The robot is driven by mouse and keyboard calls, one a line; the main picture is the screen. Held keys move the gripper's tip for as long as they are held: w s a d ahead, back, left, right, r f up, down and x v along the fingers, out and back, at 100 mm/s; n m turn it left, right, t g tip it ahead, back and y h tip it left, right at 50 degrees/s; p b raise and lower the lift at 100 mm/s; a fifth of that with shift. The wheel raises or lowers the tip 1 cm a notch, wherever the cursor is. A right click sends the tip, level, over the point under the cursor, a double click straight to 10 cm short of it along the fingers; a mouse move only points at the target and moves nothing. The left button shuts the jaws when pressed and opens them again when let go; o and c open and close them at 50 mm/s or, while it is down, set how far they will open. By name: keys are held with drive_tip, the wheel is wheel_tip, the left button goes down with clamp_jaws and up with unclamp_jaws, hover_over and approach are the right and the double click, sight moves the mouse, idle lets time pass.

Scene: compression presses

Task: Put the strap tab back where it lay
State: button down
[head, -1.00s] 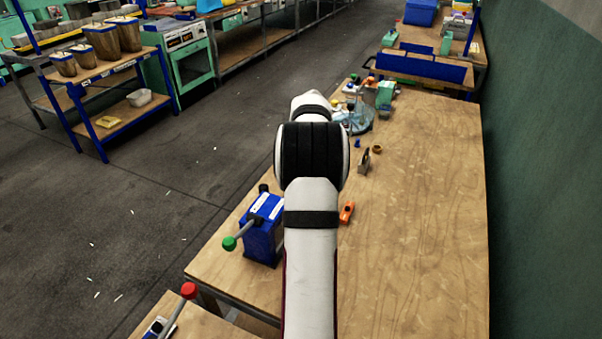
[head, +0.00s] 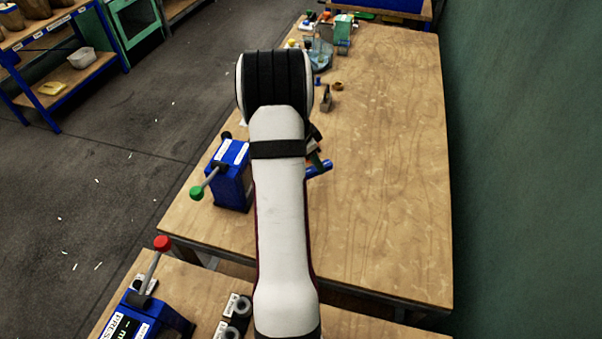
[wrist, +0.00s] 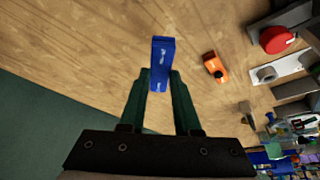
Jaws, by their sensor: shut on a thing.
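The strap tab, by the look of it the blue bar (wrist: 161,60), is held between the green fingers of my gripper (wrist: 159,80) in the wrist view. The gripper is shut on its near end, and the far end sticks out beyond the fingertips. In the head view the blue bar (head: 319,168) shows just right of my arm, over the wooden table (head: 380,190). My arm hides most of the gripper there. Whether the bar touches the table is not clear.
An orange piece (wrist: 215,67) lies on the wood in the wrist view. A blue press with a green-knobbed lever (head: 231,172) stands left of my arm. A small grey part (head: 326,97) and a brown ring (head: 338,86) lie further back. The table's right side is clear.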

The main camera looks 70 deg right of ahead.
drive_tip(key=w+f, duration=0.2)
drive_tip(key=w, duration=0.1)
drive_tip(key=w+d+f, duration=0.1)
drive_tip(key=shift+w+d, duration=0.1)
drive_tip(key=shift+w, duration=0.05)
drive_tip(key=shift+f, duration=1.85)
drive_tip(key=c, duration=0.6)
unclamp_jaws()
drive_tip(key=shift+f, duration=0.1)
drive_tip(key=v, duration=1.2)
